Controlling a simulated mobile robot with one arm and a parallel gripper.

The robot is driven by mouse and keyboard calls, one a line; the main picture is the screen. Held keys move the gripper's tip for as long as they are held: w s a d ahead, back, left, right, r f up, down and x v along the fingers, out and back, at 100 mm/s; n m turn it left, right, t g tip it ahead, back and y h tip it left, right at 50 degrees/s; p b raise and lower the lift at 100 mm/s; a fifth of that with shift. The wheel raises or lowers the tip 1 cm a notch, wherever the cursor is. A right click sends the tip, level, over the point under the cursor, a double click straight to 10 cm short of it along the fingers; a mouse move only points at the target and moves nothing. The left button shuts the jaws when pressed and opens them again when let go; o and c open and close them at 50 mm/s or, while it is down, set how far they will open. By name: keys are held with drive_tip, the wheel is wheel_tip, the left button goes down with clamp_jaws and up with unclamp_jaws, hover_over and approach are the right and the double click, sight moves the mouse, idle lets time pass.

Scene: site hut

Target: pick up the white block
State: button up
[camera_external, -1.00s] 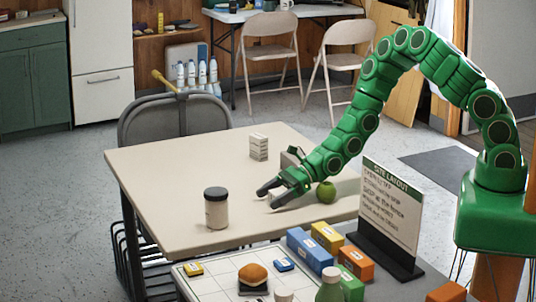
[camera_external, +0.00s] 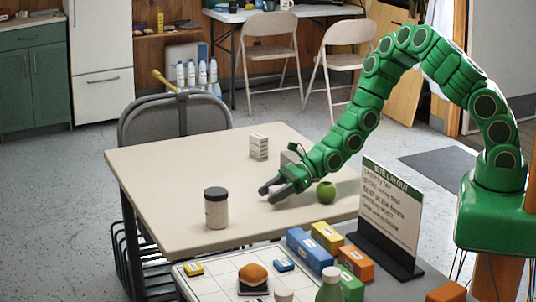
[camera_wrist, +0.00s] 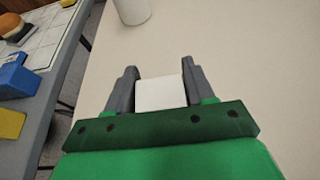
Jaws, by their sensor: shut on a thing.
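The white block (camera_wrist: 160,93) sits between the two dark fingers of my gripper (camera_wrist: 158,75) in the wrist view, with a finger against each side. My gripper (camera_external: 269,194) is shut on it, low over the beige table (camera_external: 165,165) in the external view. The block is hidden or too small to make out there. I cannot tell whether it touches the tabletop.
A green apple-like ball (camera_external: 326,192) lies right beside my gripper. A dark-lidded jar (camera_external: 216,208) stands to the left, and a small striped white box (camera_external: 258,147) stands behind. A sign (camera_external: 388,210) and several colored blocks stand at the front right.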

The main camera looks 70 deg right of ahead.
sight(273, 189)
wheel_tip(273, 189, up, 9)
idle(0.5)
